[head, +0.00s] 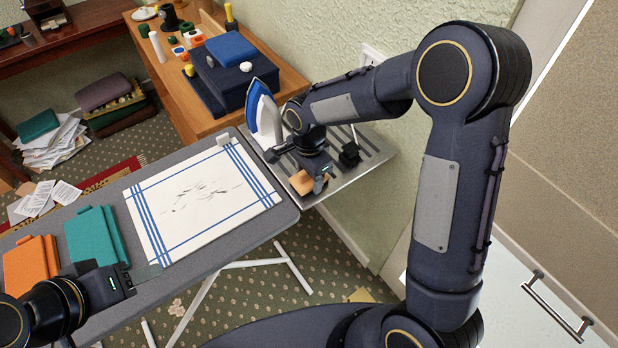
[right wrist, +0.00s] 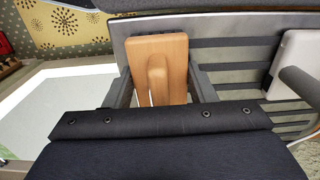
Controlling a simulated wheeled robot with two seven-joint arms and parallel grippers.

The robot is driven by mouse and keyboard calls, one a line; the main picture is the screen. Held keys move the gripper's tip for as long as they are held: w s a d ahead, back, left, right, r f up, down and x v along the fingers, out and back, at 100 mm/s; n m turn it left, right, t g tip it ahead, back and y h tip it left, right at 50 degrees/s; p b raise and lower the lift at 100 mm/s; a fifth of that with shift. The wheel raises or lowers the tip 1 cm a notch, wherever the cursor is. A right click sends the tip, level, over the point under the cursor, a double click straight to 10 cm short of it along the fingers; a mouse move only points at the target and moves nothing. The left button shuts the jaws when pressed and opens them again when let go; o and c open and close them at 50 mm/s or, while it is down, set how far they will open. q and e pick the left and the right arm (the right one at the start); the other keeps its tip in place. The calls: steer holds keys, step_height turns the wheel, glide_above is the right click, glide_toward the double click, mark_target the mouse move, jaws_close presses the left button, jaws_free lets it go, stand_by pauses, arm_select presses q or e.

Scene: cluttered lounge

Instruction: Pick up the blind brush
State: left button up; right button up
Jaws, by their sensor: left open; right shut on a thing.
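The blind brush, seen as a tan wooden piece (right wrist: 158,55) with a raised wooden grip, is between the fingers of my right gripper (right wrist: 164,88) in the right wrist view. In the head view the wooden brush (head: 301,182) shows beside my right gripper (head: 318,184), over the slatted metal rest at the ironing board's end. My right gripper is shut on it. My left gripper (head: 146,274) is open and empty, low over the board's near edge beside a teal folded item (head: 95,238).
A blue and white iron (head: 263,115) stands upright near the right gripper, and a small black object (head: 350,155) sits on the slatted rest (head: 376,149). A white cloth with blue stripes (head: 205,235) lies on the ironing board. An orange folded item (head: 31,268) lies left.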

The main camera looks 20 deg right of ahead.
steer(key=shift+r, duration=0.4)
step_height(320, 180, up, 2)
steer(key=shift+w+r, duration=0.1)
steer(key=shift+r, duration=0.05)
steer(key=s+r, duration=0.3)
steer(key=s, duration=0.1)
steer(key=s+r+b, duration=0.1)
steer(key=s+r, duration=0.2)
steer(key=s, duration=0.2)
steer(key=s+r+b, duration=0.1)
steer(key=s+r, duration=0.3)
steer(key=s, duration=0.1)
steer(key=shift+s+d, duration=0.1)
steer(key=shift+d, duration=0.3)
